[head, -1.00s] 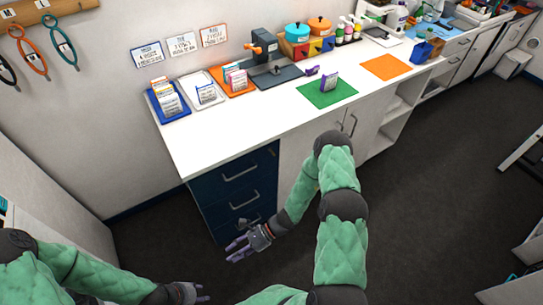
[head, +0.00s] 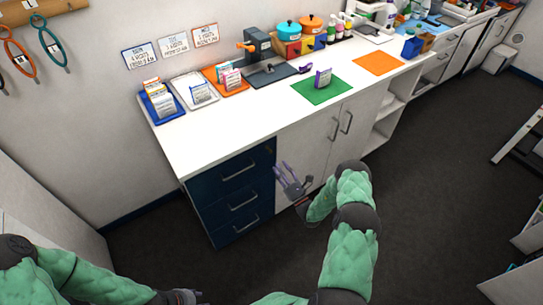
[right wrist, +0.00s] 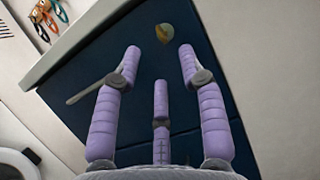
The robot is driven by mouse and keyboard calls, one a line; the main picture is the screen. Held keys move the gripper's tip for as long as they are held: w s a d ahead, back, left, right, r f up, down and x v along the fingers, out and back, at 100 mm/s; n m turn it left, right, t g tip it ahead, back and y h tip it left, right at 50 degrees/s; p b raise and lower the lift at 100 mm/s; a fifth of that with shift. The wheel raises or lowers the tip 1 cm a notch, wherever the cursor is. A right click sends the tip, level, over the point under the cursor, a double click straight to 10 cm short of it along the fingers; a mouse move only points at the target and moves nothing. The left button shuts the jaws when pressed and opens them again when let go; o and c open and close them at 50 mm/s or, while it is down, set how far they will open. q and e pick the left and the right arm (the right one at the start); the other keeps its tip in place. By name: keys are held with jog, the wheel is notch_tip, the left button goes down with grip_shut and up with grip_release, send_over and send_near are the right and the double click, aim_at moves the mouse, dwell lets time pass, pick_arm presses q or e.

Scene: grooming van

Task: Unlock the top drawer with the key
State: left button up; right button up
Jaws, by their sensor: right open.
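The dark blue drawer unit sits under the left end of the white counter. Its top drawer (head: 218,178) looks shut and has a grey bar handle (head: 240,170). My right gripper (head: 284,173) is just right of the drawer unit, with its purple fingers spread and empty. In the right wrist view the open fingers (right wrist: 159,55) point at the blue front. A small rounded brass-coloured piece (right wrist: 164,33) shows just beyond the fingertips; I cannot tell whether it is the key or the lock. My left gripper (head: 185,297) is low at the bottom edge, partly cut off.
The white counter (head: 240,112) carries trays of cards, a green mat (head: 318,91), an orange mat (head: 378,64) and several bottles. White cupboard doors (head: 312,135) stand right of the drawers.

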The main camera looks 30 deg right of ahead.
aim_at(271, 154)
jog(key=b+x, duration=0.1)
jog(key=x, duration=0.6)
jog(key=shift+w, duration=0.15)
grip_shut()
